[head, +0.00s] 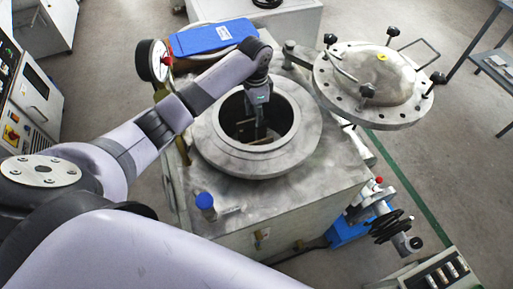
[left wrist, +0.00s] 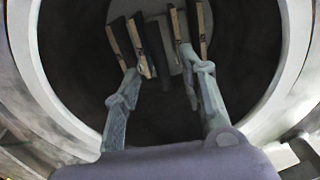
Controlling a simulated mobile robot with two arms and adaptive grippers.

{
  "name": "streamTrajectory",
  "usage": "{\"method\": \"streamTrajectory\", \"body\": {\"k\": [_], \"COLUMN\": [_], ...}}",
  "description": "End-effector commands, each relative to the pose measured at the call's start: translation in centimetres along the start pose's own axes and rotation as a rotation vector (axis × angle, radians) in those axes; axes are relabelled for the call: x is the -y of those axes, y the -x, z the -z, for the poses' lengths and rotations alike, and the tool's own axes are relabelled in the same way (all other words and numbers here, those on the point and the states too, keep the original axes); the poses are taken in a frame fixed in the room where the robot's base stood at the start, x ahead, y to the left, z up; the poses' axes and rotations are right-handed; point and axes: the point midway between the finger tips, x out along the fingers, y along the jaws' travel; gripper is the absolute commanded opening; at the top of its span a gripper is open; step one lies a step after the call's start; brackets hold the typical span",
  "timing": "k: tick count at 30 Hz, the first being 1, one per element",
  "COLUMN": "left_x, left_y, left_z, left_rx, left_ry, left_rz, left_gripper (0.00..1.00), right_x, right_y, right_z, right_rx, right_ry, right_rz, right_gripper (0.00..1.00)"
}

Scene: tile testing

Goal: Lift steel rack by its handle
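My left gripper (head: 261,128) reaches down into the round opening of a steel vessel (head: 207,151). In the left wrist view its two fingers (left wrist: 159,65) are spread apart, with a dark gap between them. Several thin upright tiles with tan edges (left wrist: 201,28) stand beyond the fingertips inside the vessel. Some pale edges low in the opening (head: 262,141) also show in the head view. The steel rack is mostly hidden in the dark, and I cannot make out its handle clearly. My right gripper is not in view.
The vessel's round lid (head: 375,82) with bolt holes and black knobs is swung open at the right. A pressure gauge (head: 153,60) and a blue case (head: 214,37) are by the back left. A blue-capped part (head: 205,201) stands on the front left of the top.

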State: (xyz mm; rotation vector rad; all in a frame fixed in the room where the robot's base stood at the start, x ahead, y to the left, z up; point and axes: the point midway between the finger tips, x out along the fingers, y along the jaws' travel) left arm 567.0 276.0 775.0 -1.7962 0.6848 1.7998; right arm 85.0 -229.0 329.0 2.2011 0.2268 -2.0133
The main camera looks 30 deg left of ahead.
Motion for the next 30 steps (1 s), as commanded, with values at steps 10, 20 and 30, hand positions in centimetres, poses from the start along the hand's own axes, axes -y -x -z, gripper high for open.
{"method": "streamTrajectory", "body": {"k": [10,20,30], "left_x": [-0.1,-0.1,-0.1], "left_y": [-3.3,-6.6,-6.6], "left_z": [0.1,0.2,0.2], "left_rx": [0.002,-0.001,-0.001], "left_ry": [-0.001,-0.001,-0.001], "left_rz": [-0.002,0.001,0.001], "left_gripper": [0.38,0.38,0.27], "right_x": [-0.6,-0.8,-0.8], "right_y": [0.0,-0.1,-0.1], "right_z": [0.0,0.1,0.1], "right_rx": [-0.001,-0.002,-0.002], "right_ry": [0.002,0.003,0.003], "right_rz": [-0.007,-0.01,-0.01], "right_gripper": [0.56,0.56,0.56]}}
